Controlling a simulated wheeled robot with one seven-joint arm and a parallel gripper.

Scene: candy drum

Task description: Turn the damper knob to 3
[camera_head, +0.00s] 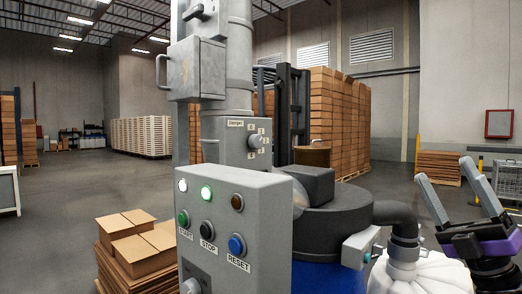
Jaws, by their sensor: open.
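The damper knob (257,141) is a small grey knob on a numbered plate, on the side of the grey vertical duct behind the control box. A small label above it appears to read "Damper". Its markings are too small to read, so I cannot tell where the knob points. My gripper (452,172) is at the far right, fingers raised and spread apart, with nothing between them. It is well to the right of the knob and does not touch it.
A grey control box (258,205) with START, STOP and RESET buttons stands in front of the duct. A dark-lidded drum (325,217) with an elbow pipe (401,214) lies between the knob and my gripper. Flat cartons (132,262) are stacked at left. Open floor (75,205) extends farther left.

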